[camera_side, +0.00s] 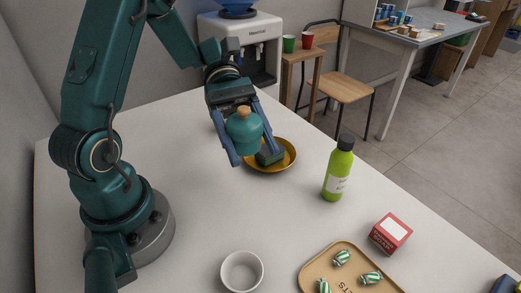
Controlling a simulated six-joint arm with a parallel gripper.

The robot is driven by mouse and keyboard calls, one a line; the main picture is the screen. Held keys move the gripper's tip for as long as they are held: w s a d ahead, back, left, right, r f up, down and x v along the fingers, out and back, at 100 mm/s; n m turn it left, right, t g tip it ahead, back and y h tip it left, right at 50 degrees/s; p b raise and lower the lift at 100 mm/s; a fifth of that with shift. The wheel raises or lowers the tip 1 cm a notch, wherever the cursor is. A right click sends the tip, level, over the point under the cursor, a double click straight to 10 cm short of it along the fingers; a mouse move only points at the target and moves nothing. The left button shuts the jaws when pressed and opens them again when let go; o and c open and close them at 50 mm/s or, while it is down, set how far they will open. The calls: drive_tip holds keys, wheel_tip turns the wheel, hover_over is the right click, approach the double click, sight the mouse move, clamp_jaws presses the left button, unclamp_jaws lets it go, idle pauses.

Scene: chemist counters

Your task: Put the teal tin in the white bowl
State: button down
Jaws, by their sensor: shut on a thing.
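The teal tin (243,135) is a rounded pot with an orange-tan knob on top. My gripper (250,158) is shut on it, with one blue finger on each side. The tin is held upright and appears to be above the counter, in front of a yellow dish in the picture. The white bowl (226,281) stands at the bottom middle of the view, well below the tin in the picture. The visible part of its inside looks empty.
A red-and-white box (390,233) and a tan tray (311,273) with striped sweets lie at lower right. The counter between dish and bowl is clear.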

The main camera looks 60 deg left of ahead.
drive_tip(key=s+d+r+m+g+y, duration=0.1)
drive_tip(key=s+d+m+g+y, duration=0.1)
drive_tip(key=s+m+g, duration=0.25)
drive_tip(key=m+g+y, duration=0.2)
hover_over(237, 281)
drive_tip(key=d, duration=0.2)
drive_tip(key=f, duration=0.7)
drive_tip(key=shift+s+a, duration=0.15)
drive_tip(key=shift+s, duration=0.25)
drive_tip(key=shift+f, duration=2.05)
drive_tip(key=shift+f, duration=0.3)
drive_tip(key=shift+c, duration=0.2)
unclamp_jaws()
